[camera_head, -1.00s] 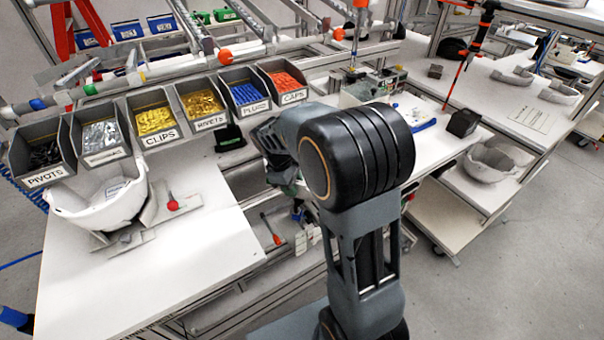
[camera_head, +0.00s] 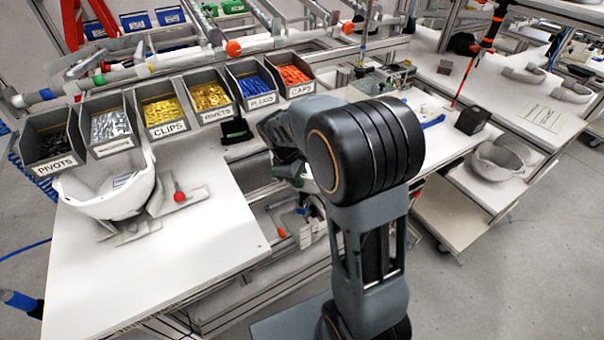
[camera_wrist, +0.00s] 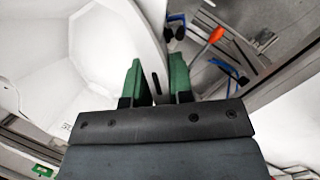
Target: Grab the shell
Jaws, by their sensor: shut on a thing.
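In the wrist view a large white shell (camera_wrist: 95,55) fills the left side, its smooth hollow toward the camera. My gripper (camera_wrist: 158,75) has green finger pads on either side of the shell's slotted edge and is shut on it. In the head view my arm hides the fingers and the held shell, so how high it is cannot be told. Another white helmet shell (camera_head: 120,195) rests in a grey fixture on the left table, apart from my gripper.
Labelled parts bins, among them the clips bin (camera_head: 163,110), line the back of the left table (camera_head: 190,260). An orange-ended tool (camera_head: 281,232) lies below, right of that table. A grey shell (camera_head: 500,160) sits on the right shelf. Floor is open at lower right.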

